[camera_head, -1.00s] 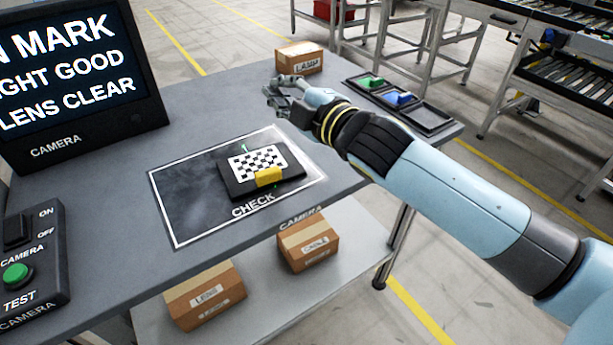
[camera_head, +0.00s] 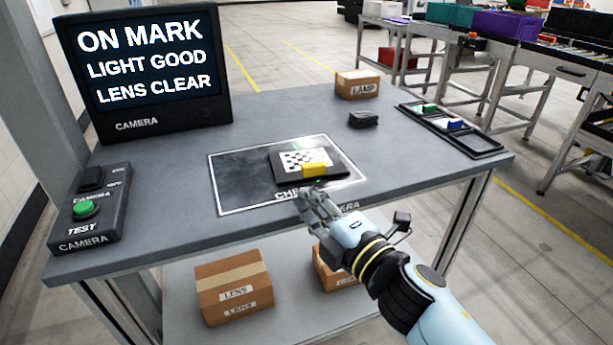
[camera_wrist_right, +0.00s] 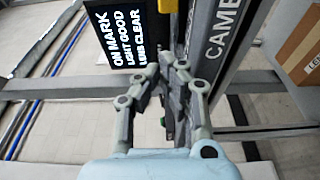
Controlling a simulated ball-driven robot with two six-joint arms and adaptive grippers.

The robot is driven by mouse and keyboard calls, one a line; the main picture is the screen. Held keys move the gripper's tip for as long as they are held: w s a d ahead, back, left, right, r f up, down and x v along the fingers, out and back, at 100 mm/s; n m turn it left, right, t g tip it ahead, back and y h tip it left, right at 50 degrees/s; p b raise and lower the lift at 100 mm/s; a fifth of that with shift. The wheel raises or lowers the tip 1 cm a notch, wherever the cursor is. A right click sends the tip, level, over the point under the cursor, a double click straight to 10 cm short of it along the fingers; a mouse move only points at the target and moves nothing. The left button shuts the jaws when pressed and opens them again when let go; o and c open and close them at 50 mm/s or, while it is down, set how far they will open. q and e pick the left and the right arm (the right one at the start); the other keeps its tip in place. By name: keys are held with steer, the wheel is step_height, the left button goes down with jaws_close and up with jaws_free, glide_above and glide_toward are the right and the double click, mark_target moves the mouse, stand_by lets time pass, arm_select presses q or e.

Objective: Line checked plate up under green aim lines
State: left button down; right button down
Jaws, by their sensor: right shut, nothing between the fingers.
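The checked plate (camera_head: 285,172), dark with a black-and-white checked face and a yellow block (camera_head: 314,170) on its near edge, lies on the right part of the white-outlined CHECK area (camera_head: 235,185). Small green aim marks show at its far and near edges; the exact alignment is too small to judge. The screen (camera_head: 145,75) reads ON MARK, LIGHT GOOD, LENS CLEAR. My right gripper (camera_head: 310,194) is shut and empty, just in front of the plate near the table's front edge. It also shows in the right wrist view (camera_wrist_right: 167,66). My left gripper is out of view.
A control box (camera_head: 90,215) with a green TEST button stands at left. A small black block (camera_head: 363,119), a LAMP box (camera_head: 357,84) and a tray (camera_head: 480,143) with green and blue pieces are at right. Boxes (camera_head: 232,285) sit on the lower shelf.

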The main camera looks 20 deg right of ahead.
mark_target(308, 174)
steer(key=w, duration=0.5)
steer(key=shift+w+d, duration=0.15)
steer(key=shift+d, duration=0.25)
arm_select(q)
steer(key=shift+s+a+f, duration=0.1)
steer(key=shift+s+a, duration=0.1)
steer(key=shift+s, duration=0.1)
arm_select(e)
steer(key=shift+w+d, duration=0.25)
steer(key=shift+w, duration=0.15)
steer(key=shift+w+d, duration=0.45)
steer(key=shift+w, duration=0.35)
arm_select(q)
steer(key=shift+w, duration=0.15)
arm_select(e)
steer(key=shift+s, duration=0.15)
